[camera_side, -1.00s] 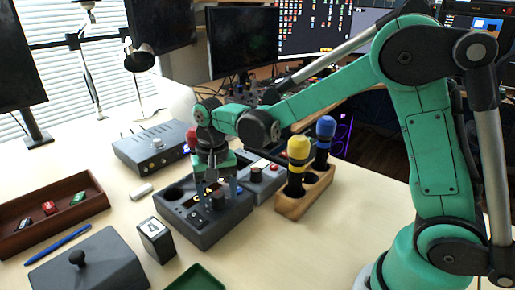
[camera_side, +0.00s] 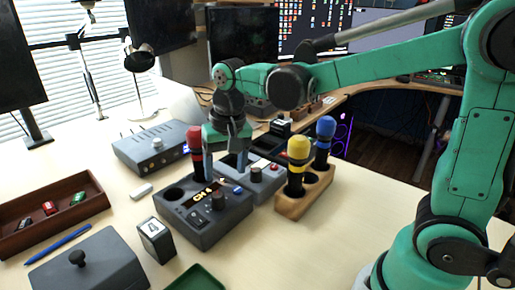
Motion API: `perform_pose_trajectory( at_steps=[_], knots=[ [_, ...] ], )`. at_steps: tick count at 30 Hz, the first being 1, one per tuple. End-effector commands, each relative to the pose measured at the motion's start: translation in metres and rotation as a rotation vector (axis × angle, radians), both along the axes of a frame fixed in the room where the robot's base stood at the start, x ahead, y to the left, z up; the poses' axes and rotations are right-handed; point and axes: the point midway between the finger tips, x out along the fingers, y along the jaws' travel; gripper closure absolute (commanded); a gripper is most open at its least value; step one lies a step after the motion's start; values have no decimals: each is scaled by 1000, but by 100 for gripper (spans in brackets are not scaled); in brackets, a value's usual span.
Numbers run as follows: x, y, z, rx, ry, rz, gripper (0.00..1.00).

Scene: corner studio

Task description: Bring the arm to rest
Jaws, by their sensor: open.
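My gripper (camera_side: 226,163) is open and empty, its fingers pointing down. In the picture it overlaps the back of a dark grey control box (camera_side: 210,235); I cannot tell the exact gap below the fingertips. The box has a knob (camera_side: 218,201), a small lit display (camera_side: 201,192) and a round empty hole (camera_side: 175,193) at its left. A red-topped microphone (camera_side: 194,140) stands upright just left of my gripper, apparently in the box's rear; its lower part is partly hidden.
A wooden holder (camera_side: 290,207) with yellow (camera_side: 298,150) and blue (camera_side: 325,128) microphones stands right of the box. A grey device (camera_side: 152,150), brown tray (camera_side: 50,225), card block numbered 4 (camera_side: 156,240), lidded box (camera_side: 88,265) and green tray (camera_side: 197,278) lie leftward. The front right table is clear.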

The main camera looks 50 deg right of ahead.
Motion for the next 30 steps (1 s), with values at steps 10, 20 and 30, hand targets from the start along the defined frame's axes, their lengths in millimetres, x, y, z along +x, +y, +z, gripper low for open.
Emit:
perform_pose_trajectory(
  at_steps=[10,20,30],
  knots=[
    [-58,-20,10,-97,-349,297,32],
    [-74,-26,2,-175,-479,409,32],
    [-74,-26,2,-175,-479,410,32]
  ],
)
